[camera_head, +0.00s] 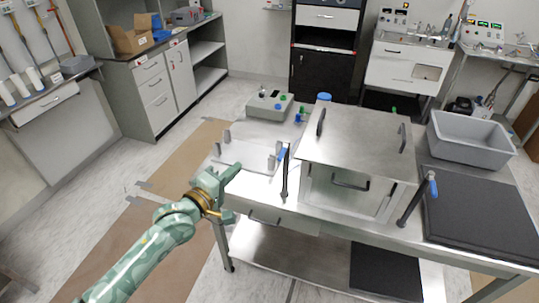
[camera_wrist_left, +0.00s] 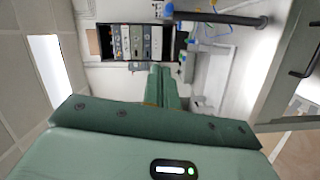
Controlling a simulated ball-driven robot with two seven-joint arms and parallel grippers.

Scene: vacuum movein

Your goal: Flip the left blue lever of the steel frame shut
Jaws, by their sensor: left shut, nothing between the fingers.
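The steel frame (camera_head: 312,194) is at the front of a metal box on the steel table. The left blue lever (camera_head: 283,155) stands at its left front side, with a dark upright post and a blue grip near the top. A dark bar with a blue end in the left wrist view (camera_wrist_left: 215,17) looks like this lever. A second blue lever (camera_head: 432,184) leans at the right front. My left gripper (camera_head: 232,172) is left of the left lever, apart from it, shut and empty. Its closed fingers also show in the left wrist view (camera_wrist_left: 162,78). My right gripper is out of view.
A grey tub (camera_head: 470,138) and a black mat (camera_head: 475,212) lie on the table's right. A grey device (camera_head: 268,107) stands at the back left. Floor is free left of the table.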

